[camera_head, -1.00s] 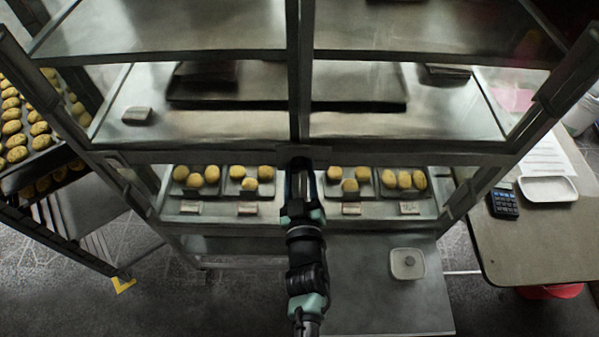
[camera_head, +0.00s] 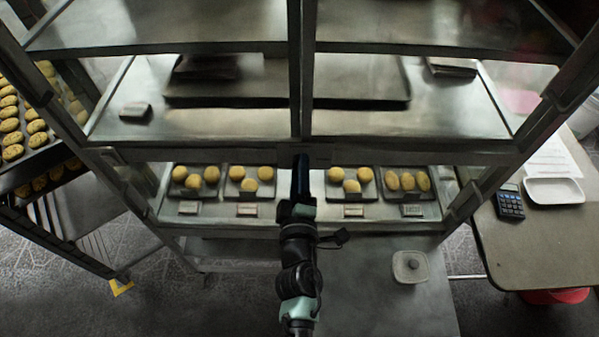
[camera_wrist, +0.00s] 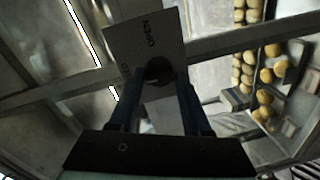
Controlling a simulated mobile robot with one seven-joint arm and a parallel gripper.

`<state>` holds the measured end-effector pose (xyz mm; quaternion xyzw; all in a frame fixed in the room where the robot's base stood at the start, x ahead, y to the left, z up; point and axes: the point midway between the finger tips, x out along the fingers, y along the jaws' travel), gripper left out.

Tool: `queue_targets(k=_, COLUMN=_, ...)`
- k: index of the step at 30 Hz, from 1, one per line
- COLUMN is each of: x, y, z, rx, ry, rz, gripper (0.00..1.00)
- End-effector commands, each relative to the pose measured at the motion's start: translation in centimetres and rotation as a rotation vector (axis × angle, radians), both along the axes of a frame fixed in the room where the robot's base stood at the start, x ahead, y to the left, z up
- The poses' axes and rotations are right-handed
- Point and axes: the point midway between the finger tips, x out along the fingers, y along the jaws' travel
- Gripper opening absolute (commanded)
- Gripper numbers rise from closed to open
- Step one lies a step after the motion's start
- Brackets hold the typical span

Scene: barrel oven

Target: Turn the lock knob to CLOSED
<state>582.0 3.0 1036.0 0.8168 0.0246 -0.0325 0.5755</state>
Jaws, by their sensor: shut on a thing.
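The lock knob (camera_wrist: 158,71) is a dark round piece in the wrist view, in front of a grey label plate (camera_wrist: 143,30). The plate carries the word OPEN; fainter lettering at its left edge is too small to read. My gripper (camera_wrist: 157,90) has its two dark fingers on either side of the knob and is shut on it. In the head view my gripper (camera_head: 301,172) reaches up to the cabinet's central crossbar (camera_head: 400,154). There it hides the knob, so I cannot tell which way the knob points.
Glass-fronted shelves surround the crossbar. Trays of yellow buns (camera_head: 250,180) stand behind my gripper on both sides. A side table (camera_head: 530,245) holds a calculator (camera_head: 509,202) and a white tray (camera_head: 553,190).

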Motion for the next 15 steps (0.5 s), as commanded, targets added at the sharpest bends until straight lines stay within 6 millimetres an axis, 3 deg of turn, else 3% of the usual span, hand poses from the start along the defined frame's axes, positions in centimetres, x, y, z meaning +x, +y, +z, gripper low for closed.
queue_targets(k=15, x=0.07, y=-0.14, z=0.21, rx=-0.161, ry=-0.002, rz=-0.003, gripper=0.00)
